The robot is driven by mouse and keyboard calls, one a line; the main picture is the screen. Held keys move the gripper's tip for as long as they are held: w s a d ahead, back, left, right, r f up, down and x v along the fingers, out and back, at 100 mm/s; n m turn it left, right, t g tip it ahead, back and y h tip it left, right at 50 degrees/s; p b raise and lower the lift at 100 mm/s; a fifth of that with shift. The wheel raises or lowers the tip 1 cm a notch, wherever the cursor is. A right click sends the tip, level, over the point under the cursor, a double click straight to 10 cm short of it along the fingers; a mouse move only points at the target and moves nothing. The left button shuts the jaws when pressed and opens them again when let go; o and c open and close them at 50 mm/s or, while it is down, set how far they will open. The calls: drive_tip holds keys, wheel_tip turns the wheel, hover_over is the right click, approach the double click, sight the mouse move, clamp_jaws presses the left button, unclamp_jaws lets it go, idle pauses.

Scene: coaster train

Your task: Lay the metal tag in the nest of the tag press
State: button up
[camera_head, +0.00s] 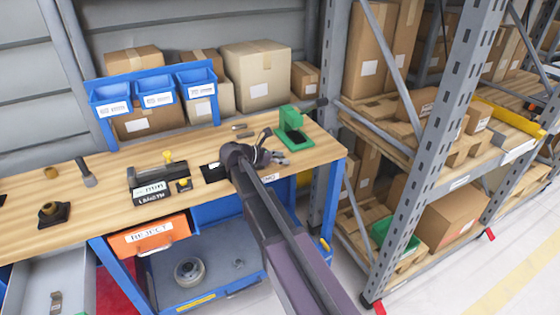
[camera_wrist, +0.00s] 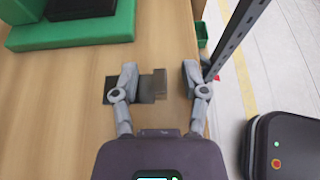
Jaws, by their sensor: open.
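The green tag press (camera_head: 284,143) stands at the right end of the wooden bench. Part of its green base shows at the upper left in the wrist view (camera_wrist: 75,35), with a dark area on top; its nest is not clear. A small flat grey metal piece (camera_wrist: 148,88), apparently the tag, lies on the bench in the wrist view. My gripper (camera_wrist: 161,78) is open above it. The left finger covers part of the piece, and a gap shows between its right end and the right finger. In the head view my gripper (camera_head: 274,158) hides this piece.
The bench's front edge (camera_wrist: 205,122) runs close beside the right finger. Blue bins (camera_head: 155,92) and cartons stand behind. A stamp block (camera_head: 152,187), a dark pad (camera_head: 213,172) and a small grey part (camera_head: 239,127) lie to the left. A rack post (camera_head: 327,120) rises right of the press.

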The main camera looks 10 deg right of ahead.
idle(0.5)
clamp_jaws()
drive_tip(key=shift+r, duration=0.15)
wheel_tip(320, 180, up, 2)
drive_tip(key=p, duration=0.2)
drive_tip(key=shift+r+p, duration=0.25)
drive_tip(key=shift+p, duration=0.15)
drive_tip(key=shift+s+r+p, duration=0.4)
drive_tip(key=shift+r+p, duration=0.2)
drive_tip(key=s+r+p, duration=0.1)
drive_tip(key=s, duration=1.4)
drive_tip(key=shift+s+a, duration=0.1)
